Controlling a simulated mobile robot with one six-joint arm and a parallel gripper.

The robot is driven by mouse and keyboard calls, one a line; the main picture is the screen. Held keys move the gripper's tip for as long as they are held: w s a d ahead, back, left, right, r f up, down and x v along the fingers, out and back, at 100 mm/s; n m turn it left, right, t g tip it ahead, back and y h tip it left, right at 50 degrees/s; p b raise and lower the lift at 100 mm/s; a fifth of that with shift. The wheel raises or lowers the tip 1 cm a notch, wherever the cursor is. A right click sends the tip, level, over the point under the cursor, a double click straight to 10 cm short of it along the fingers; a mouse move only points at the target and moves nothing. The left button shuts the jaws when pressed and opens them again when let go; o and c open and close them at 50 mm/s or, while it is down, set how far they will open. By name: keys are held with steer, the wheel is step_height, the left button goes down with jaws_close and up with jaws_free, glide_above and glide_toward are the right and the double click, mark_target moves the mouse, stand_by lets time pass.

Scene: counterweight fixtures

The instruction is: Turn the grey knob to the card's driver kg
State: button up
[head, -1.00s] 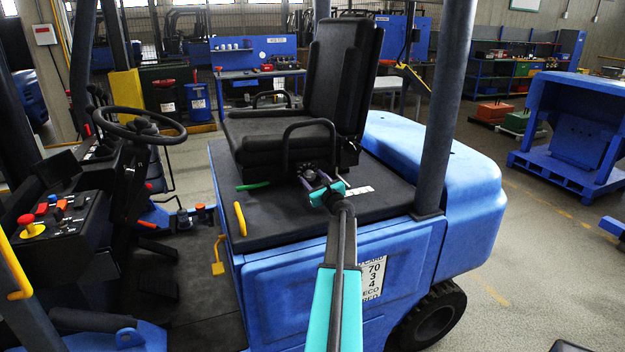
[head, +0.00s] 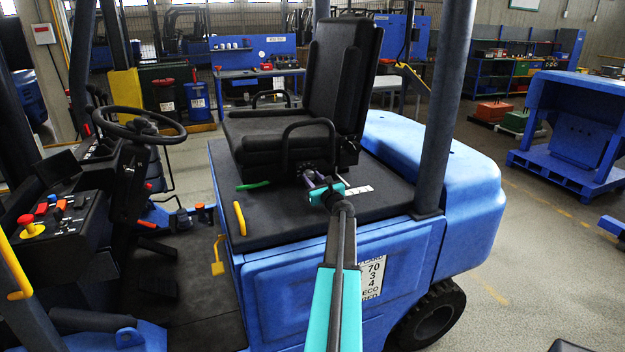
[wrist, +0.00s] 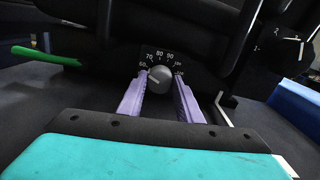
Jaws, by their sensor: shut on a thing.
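In the wrist view the grey knob (wrist: 161,79) sits at the seat's base, below a black dial plate (wrist: 160,57) with white numbers rising from about 60 at the left through 70, 80 and 90. A faint pale mark shows on the knob's left side; its exact reading is too small to tell. My gripper (wrist: 160,86) is shut on the knob, one purple finger on each side. In the head view my gripper (head: 314,182) reaches the seat base, and the knob is hidden. The white card (head: 373,278) on the blue side panel shows 70, 3 and 4 in rows, partly covered by my arm.
The black seat (head: 325,110) rises just above my gripper. A second dial (wrist: 284,40) with small numbers is at the wrist view's right. A green lever (wrist: 44,55) is at left, and a yellow lever (head: 240,219) stands on the deck. A dark post (head: 448,110) stands right.

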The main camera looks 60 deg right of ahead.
steer(key=shift+m+p, duration=0.65)
steer(key=shift+m, duration=1.65)
steer(key=o, duration=1.1)
steer(key=shift+c, duration=0.2)
steer(key=shift+s, duration=0.1)
steer(key=shift+b+v, duration=2.05)
steer(key=shift+v, duration=4.75)
steer(key=shift+a+f, duration=0.15)
